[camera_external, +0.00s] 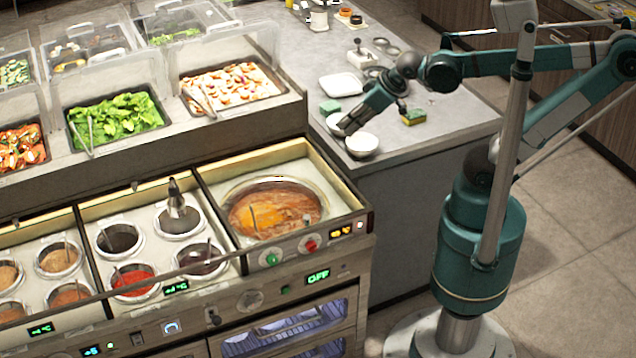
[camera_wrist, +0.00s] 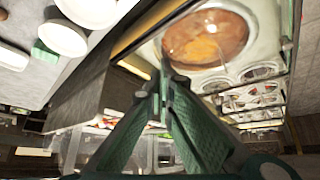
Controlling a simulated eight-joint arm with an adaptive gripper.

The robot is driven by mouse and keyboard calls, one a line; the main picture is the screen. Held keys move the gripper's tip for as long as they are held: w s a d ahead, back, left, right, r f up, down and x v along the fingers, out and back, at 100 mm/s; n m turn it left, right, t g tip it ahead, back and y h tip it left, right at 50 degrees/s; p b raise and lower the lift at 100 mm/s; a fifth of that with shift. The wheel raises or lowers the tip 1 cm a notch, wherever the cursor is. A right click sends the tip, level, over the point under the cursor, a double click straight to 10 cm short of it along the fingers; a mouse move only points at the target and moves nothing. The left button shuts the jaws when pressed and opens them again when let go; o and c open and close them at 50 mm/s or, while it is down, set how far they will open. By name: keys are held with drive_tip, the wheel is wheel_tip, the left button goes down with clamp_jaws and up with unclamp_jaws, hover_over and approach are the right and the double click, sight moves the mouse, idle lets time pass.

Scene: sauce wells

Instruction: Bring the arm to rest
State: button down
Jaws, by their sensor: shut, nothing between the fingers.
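My gripper (camera_external: 345,127) is dark green, shut and empty. In the external view it hangs at the end of my arm, over the front left part of the grey counter. Its fingertips point down and left, close to the white bowls; I cannot tell the exact height. In the wrist view the two green fingers meet at their tips (camera_wrist: 163,72), with nothing between them. My arm reaches out leftwards from its teal column at the right.
Two white bowls (camera_external: 362,146), a green sponge (camera_external: 330,107), a yellow-green sponge (camera_external: 413,118) and a white tray (camera_external: 342,85) are on the counter (camera_external: 450,118). A large soup well (camera_external: 275,208) is at the front left; it also shows in the wrist view (camera_wrist: 205,40). Floor is clear right.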

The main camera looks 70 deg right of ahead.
drive_tip(key=shift+s+d+f+m, duration=0.15)
drive_tip(key=shift+s+d+f, duration=0.3)
drive_tip(key=shift+s, duration=0.2)
drive_tip(key=shift+s+d+f+m, duration=0.15)
drive_tip(key=shift+s+d+f, duration=0.3)
drive_tip(key=shift+s, duration=0.15)
idle(1.1)
